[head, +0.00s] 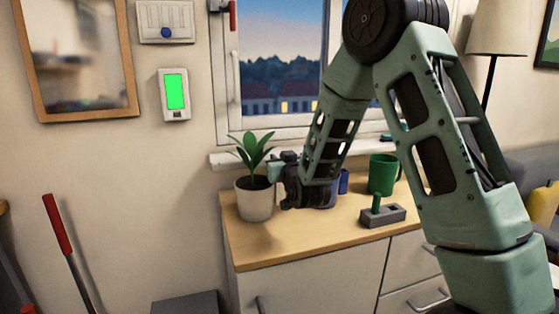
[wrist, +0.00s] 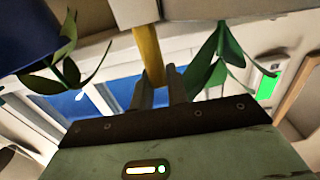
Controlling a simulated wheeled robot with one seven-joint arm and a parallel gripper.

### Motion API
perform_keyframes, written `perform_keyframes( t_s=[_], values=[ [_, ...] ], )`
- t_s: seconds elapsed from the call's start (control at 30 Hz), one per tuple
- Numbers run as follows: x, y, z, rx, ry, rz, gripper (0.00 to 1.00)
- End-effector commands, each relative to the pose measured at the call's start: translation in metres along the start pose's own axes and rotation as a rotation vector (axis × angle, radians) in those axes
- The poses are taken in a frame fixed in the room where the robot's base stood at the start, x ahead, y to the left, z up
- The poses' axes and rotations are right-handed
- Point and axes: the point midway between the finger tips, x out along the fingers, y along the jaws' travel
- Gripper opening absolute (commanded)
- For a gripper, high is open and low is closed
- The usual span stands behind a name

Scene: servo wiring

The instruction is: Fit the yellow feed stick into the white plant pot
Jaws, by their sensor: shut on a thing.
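The white plant pot (head: 254,203) stands at the left end of the wooden cabinet top in the head view, with a green leafy plant (head: 251,152) upright in it. My gripper (head: 275,172) is just right of the pot, near its rim height. In the wrist view, my gripper's fingers (wrist: 158,95) are shut on the yellow feed stick (wrist: 148,52). The stick runs away from the fingertips to the top of that picture. The stick is hidden in the head view. I cannot tell whether its far end touches the soil or the pot.
A blue pot (head: 343,182) is partly hidden behind my wrist. A green mug (head: 383,174) and a grey block with a green peg (head: 383,214) stand to the right. The window sill (head: 232,158) runs behind. The front strip of the cabinet top (head: 300,240) is clear.

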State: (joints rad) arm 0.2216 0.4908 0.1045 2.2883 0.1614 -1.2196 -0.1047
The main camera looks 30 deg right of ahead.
Motion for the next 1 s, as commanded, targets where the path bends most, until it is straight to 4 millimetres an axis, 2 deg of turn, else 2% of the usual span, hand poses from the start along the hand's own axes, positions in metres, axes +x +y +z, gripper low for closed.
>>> perform_keyframes(
  t_s=[0.57, 0.6, 0.67, 1.0],
  values=[
    [0.000, 0.000, 0.015, 0.000, 0.000, 0.000, 0.00],
    [0.000, 0.000, 0.014, 0.000, 0.000, 0.000, 0.24],
    [0.000, 0.000, 0.013, 0.000, 0.000, 0.000, 0.41],
    [0.001, 0.000, 0.014, 0.000, 0.000, 0.000, 0.41]
  ],
)
